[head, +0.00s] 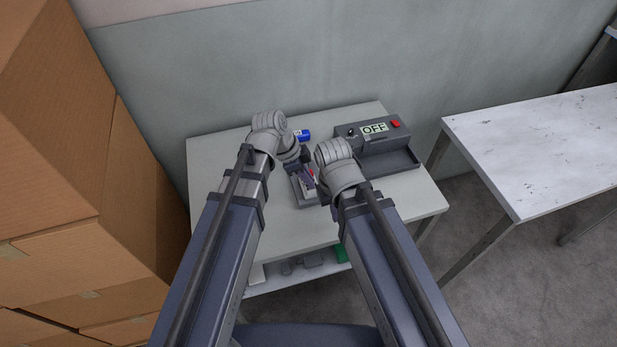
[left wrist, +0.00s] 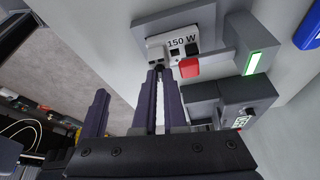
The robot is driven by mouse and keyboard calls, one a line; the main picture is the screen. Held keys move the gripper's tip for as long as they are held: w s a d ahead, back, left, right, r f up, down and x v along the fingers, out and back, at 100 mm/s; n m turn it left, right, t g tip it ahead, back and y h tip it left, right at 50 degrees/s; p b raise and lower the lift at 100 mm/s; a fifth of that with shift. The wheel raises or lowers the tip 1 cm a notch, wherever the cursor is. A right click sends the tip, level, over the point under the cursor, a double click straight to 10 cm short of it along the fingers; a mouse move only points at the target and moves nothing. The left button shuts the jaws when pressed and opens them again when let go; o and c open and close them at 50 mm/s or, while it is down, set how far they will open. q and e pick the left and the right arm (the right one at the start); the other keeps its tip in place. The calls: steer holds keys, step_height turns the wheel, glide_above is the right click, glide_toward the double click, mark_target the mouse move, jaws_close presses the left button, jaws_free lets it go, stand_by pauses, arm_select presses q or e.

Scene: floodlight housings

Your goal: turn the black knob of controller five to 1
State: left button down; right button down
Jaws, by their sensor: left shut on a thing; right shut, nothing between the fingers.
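A light grey unit marked "150 W" with a red block (left wrist: 189,68) sits on a grey tray (left wrist: 150,22) in the left wrist view. I see no number five on it. My left gripper (head: 304,165) is above the tray in the head view. In the left wrist view its fingers (left wrist: 159,76) are closed on a small dark piece, the black knob (left wrist: 158,68), at the unit's edge. The knob is mostly hidden by the fingertips, so its setting cannot be read. My right gripper (head: 322,193) is shut and empty, low beside the tray.
A dark device (head: 372,130) showing "OFF" with a red button (head: 395,123) stands back right. A blue object (head: 304,135) lies behind my left gripper. Cartons (head: 60,130) rise at the left. Another table (head: 540,140) is at the right. The white table's right front is clear.

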arm_select(q)
steer(key=shift+s+n+t, duration=0.15)
steer(key=shift+n+t, duration=0.35)
steer(key=shift+n, duration=0.6)
steer(key=c, duration=1.2)
jaws_free()
steer(key=shift+c, duration=0.2)
